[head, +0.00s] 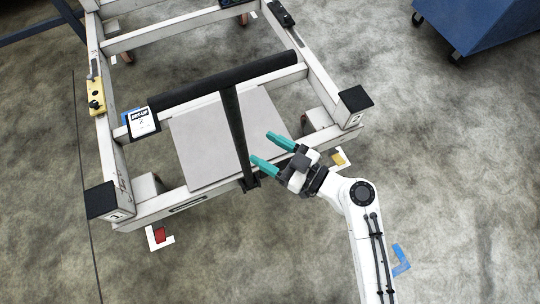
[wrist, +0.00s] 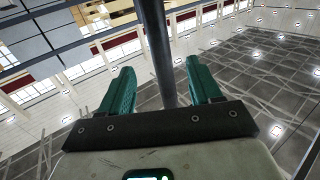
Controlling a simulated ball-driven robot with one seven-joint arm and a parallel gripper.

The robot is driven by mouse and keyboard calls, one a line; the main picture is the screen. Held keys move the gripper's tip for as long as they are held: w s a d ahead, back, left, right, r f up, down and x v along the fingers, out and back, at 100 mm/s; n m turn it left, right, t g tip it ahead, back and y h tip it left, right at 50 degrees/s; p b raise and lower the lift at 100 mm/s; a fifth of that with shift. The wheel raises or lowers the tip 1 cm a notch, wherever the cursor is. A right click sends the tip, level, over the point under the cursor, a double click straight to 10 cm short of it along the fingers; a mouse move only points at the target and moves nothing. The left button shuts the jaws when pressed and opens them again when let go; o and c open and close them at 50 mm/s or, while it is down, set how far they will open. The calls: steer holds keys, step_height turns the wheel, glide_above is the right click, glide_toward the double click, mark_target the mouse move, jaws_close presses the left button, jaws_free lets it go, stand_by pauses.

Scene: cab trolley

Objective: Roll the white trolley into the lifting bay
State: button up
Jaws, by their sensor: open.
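The white trolley (head: 322,75) is a low open frame with black end caps and a grey plate (head: 200,145) at its near end. A thick black bar crosses this end, and a thin black post (head: 234,115) runs from it down to the near beam. My gripper (head: 260,147), with teal fingers, is open and empty just right of the post, fingers pointing towards it. In the wrist view the post (wrist: 158,45) shows between the two fingertips (wrist: 160,66); I cannot tell whether it is within the jaws. The lifting bay is not identifiable.
A blue cart (head: 485,28) on castors stands at the top right. Blue beams (head: 35,30) cross the top left corner. Floor corner marks with red (head: 159,236), yellow (head: 338,158) and blue (head: 401,262) lie near the trolley.

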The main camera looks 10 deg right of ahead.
mark_target(232, 130)
stand_by(0.3)
steer(key=p+x, duration=0.2)
steer(key=x, duration=0.9)
steer(key=shift+s, duration=0.1)
steer(key=shift+d, duration=0.1)
jaws_close()
stand_by(0.3)
stand_by(0.9)
